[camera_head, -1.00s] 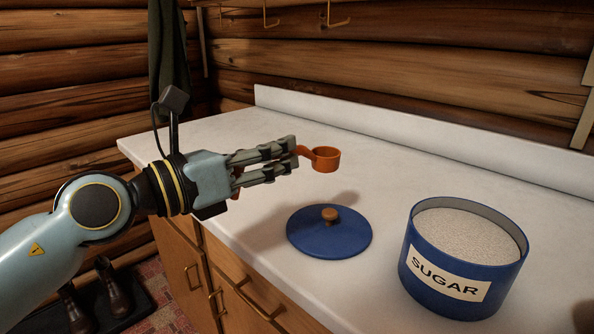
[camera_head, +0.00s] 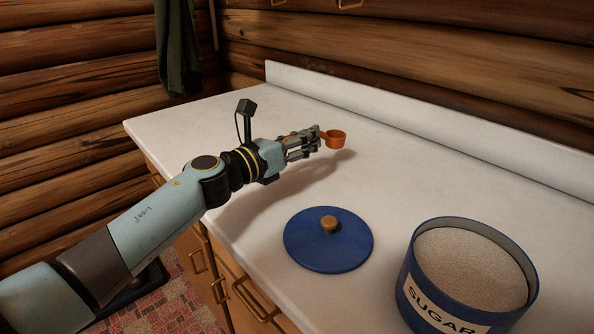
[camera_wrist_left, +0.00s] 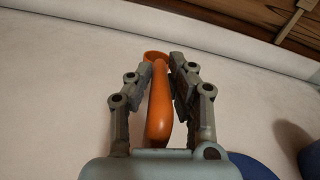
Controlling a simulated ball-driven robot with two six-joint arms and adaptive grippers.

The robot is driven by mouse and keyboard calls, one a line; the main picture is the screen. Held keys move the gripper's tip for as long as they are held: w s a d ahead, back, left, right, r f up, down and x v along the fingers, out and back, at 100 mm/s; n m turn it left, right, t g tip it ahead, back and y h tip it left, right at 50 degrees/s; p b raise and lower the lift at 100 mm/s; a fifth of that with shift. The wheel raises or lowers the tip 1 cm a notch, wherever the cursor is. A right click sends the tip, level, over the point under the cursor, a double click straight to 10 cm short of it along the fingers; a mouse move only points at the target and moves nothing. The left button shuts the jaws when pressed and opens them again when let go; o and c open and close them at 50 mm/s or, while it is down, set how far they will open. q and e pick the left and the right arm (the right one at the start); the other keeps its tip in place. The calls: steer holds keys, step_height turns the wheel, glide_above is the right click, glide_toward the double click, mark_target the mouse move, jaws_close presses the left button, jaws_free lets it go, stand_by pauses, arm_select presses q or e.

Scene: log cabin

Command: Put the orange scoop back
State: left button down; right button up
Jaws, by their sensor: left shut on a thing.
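The orange scoop (camera_head: 335,140) is held by its handle in my left gripper (camera_head: 314,143), its cup sticking out past the fingertips above the white counter. In the left wrist view the orange handle of the scoop (camera_wrist_left: 160,105) runs between the two fingers of the left gripper (camera_wrist_left: 165,75). The blue SUGAR canister (camera_head: 408,290) stands open at the lower right, filled with pale sugar (camera_head: 470,268). Its blue lid (camera_head: 318,255) with a wooden knob lies on the counter left of the canister. My right gripper is not in view.
The white counter (camera_head: 225,130) is clear around the scoop and toward the back left. A low white backsplash (camera_head: 420,125) and log wall bound it behind. Wooden drawers with brass handles (camera_head: 250,300) are below the front edge. A dark green cloth (camera_head: 178,50) hangs at the back left.

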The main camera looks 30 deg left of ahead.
arm_select(q)
steer(key=shift+s+a+f, duration=0.2)
steer(key=shift+a+f, duration=0.35)
steer(key=shift+a, duration=0.2)
step_height(320, 180, down, 4)
steer(key=b, duration=0.2)
steer(key=shift+r+b, duration=0.25)
steer(key=shift+b, duration=0.05)
steer(key=shift+f, duration=0.2)
steer(key=shift+r, duration=0.1)
steer(key=shift+f, duration=0.2)
steer(key=c, duration=1.2)
jaws_free()
steer(key=shift+r, duration=0.15)
